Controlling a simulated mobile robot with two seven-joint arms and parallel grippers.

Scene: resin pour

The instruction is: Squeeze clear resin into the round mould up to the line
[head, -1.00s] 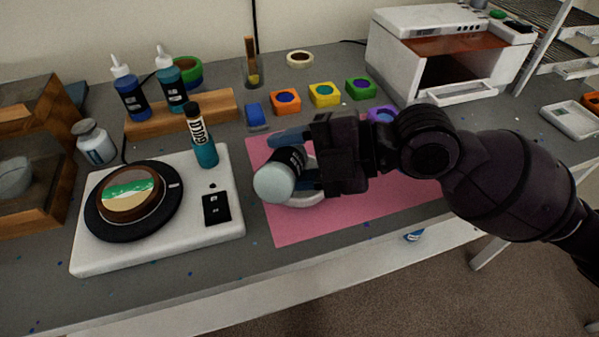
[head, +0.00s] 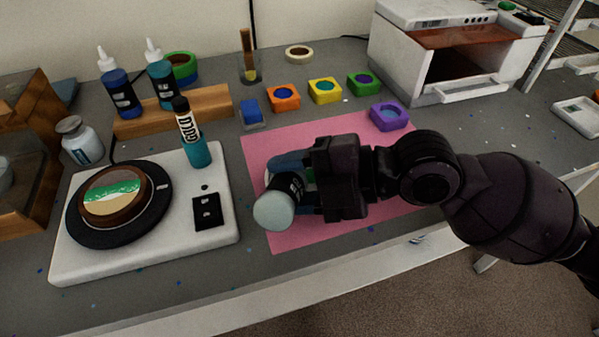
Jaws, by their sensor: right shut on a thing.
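My right gripper (head: 303,186) reaches in from the right over the pink mat (head: 262,150). My left gripper is not in view.
A white scale-like device (head: 100,262) with a round brown-rimmed piece (head: 116,194) on its black disc stands left. A teal bottle (head: 194,140) stands on it. Several coloured square pots, including a purple one (head: 389,116), stand behind the mat. A white oven-like box (head: 440,70) stands back right.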

